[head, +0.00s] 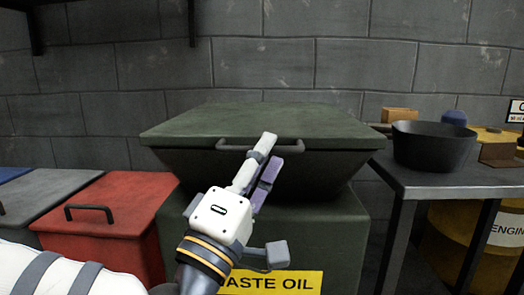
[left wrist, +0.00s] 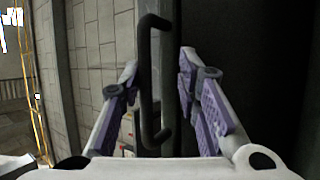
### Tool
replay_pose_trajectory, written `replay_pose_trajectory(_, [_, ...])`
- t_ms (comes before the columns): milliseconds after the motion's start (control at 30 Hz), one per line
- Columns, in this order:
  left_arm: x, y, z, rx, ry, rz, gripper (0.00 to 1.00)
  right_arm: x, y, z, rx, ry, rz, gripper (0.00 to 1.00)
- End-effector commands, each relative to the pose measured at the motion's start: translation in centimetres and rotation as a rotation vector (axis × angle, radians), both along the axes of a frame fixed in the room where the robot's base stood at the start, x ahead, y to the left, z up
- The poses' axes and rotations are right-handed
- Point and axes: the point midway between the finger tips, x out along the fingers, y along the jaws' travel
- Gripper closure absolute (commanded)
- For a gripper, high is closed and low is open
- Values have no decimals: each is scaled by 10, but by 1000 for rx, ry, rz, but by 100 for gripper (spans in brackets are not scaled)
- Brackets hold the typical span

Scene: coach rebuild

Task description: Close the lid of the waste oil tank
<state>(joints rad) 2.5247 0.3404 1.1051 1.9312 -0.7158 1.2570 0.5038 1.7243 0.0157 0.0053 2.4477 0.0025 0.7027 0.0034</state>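The waste oil tank (head: 345,235) is a dark green box with a yellow "WASTE OIL" label, partly hidden by my left arm. Its wide green lid (head: 210,121) lies nearly flat on top. Below the lid's front edge is a dark tapered section; I cannot tell whether a gap is left there. A grey bar handle (head: 305,149) runs along the lid's front edge. My left gripper (head: 272,148) is at the handle, fingers pointing up. In the left wrist view, the handle (left wrist: 147,85) lies between the spread, open fingers. My right gripper is not in view.
A red bin (head: 115,215) and a grey bin (head: 45,195) stand at left. At right, a metal table (head: 450,181) carries a black pan (head: 432,148), with a yellow drum (head: 450,235) below. A block wall is behind.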

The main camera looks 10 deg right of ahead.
Motion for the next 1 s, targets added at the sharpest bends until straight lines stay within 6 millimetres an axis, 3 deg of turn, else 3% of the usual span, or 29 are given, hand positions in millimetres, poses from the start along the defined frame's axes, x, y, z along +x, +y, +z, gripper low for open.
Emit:
replay_pose_trajectory(567, [0,1,11,-8,-15,6,70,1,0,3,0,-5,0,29])
replay_pose_trajectory(667, [0,2,31,-10,-21,8,70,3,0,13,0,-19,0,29])
replay_pose_trajectory(800, [1,2,77,-15,-37,12,70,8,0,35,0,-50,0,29])
replay_pose_trajectory(1000, [7,1,127,3,39,10,70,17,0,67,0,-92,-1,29])
